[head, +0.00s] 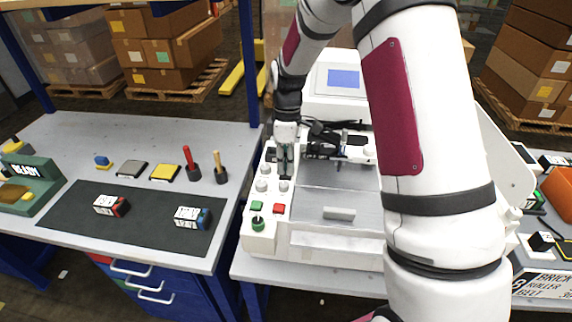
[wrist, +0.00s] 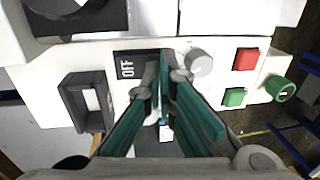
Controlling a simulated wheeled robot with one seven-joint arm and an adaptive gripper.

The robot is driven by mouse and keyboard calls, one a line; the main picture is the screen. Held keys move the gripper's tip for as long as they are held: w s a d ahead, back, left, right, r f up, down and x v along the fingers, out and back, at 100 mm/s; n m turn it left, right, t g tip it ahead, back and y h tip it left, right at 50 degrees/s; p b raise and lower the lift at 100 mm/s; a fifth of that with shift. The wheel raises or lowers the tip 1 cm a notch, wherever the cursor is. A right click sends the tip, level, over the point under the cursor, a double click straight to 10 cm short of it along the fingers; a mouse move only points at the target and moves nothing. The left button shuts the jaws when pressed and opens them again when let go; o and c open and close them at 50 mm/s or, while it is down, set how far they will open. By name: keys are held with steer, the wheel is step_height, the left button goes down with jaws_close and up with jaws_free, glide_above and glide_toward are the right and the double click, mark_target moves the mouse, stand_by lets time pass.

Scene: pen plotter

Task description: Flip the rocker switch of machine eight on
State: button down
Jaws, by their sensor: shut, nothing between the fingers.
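The white plotter (head: 262,235) stands on the right-hand table, with a control panel along its left side. In the wrist view, a dark switch plate marked OFF (wrist: 126,68) sits on that panel. My gripper (wrist: 167,66) has its green fingers together, with the tips over the right part of this plate. The fingers hide most of the rocker, so I cannot tell its position or whether they touch it. In the head view my gripper (head: 285,168) points down at the panel's far half.
Near the plate are a grey knob (wrist: 200,62), a red button (wrist: 246,60), a green button (wrist: 234,97), a green knob (wrist: 280,88) and a black frame (wrist: 80,103). A workbench (head: 150,142) with small items stands left. My arm hides the plotter's right side.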

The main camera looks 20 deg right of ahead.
mark_target(285, 176)
steer(key=shift+s+a+f, duration=0.1)
steer(key=shift+s+f, duration=0.15)
steer(key=shift+f, duration=0.25)
steer(key=shift+w+r, duration=0.1)
steer(key=shift+r, duration=0.05)
steer(key=shift+w+d+r+b, duration=0.25)
steer(key=shift+w+d+b, duration=0.15)
steer(key=shift+w, duration=0.25)
step_height(285, 176, up, 14)
steer(key=s+a, duration=0.1)
steer(key=s, duration=0.1)
stand_by(0.5)
